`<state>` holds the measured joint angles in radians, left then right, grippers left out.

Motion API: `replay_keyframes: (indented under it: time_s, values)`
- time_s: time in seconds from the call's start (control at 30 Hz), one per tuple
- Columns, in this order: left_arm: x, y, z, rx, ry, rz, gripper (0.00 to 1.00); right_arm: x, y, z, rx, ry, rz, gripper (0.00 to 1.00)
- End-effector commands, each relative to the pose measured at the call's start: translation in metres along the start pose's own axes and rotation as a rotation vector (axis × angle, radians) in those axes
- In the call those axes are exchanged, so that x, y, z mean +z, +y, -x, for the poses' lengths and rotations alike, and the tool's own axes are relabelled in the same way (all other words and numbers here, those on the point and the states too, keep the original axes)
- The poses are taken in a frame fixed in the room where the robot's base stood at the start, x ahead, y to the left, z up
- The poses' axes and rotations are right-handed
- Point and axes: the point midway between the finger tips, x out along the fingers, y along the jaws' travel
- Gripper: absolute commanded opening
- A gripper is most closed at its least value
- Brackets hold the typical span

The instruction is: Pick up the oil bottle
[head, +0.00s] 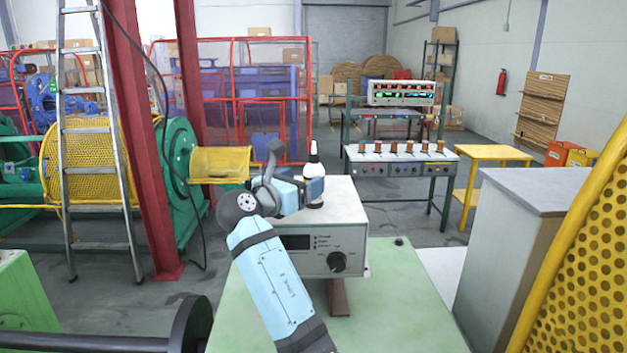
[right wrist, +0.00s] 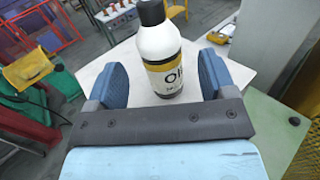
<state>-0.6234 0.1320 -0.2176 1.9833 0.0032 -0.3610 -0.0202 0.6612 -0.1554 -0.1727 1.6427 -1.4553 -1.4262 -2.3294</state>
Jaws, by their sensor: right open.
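The oil bottle (head: 314,168) is white with a black cap and stands upright on a light grey box-shaped control unit (head: 335,215). My right gripper (head: 304,188) is at the bottle's height and partly covers its lower body. In the right wrist view the bottle (right wrist: 160,45) shows its "OIL" label between the two blue fingers of the open gripper (right wrist: 160,83). A gap shows on each side of the bottle. Its cap is cut off at the top edge of that view. My left gripper is not in view.
The control unit has a dark knob (head: 338,262) and stands on a green surface (head: 400,310). A grey cabinet (head: 510,250) and a yellow perforated guard (head: 585,250) stand at the right. A red column (head: 140,150) and ladder (head: 95,140) stand at the left.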

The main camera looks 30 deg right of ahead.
Motion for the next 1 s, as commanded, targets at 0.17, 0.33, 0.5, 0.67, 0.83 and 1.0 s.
replay_keyframes:
  time_s: [0.17,0.33,0.5,0.67,0.83,1.0]
  values:
    - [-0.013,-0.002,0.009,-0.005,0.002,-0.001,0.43,0.01,0.0,-0.028,-0.002,-0.001,0.001,0.77]
    - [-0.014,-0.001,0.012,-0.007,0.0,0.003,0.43,0.006,0.0,-0.044,-0.001,0.0,0.0,0.77]
    - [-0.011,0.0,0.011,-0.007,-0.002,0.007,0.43,0.005,0.0,-0.044,0.0,0.0,-0.001,0.77]
    - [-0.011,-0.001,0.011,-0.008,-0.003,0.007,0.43,0.005,0.0,-0.043,0.0,0.0,0.0,0.43]
    - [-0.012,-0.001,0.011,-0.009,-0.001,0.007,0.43,0.006,0.0,-0.043,-0.001,0.0,-0.001,0.19]
    - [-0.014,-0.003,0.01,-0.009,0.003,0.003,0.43,0.006,0.0,-0.043,-0.001,0.0,-0.001,0.19]
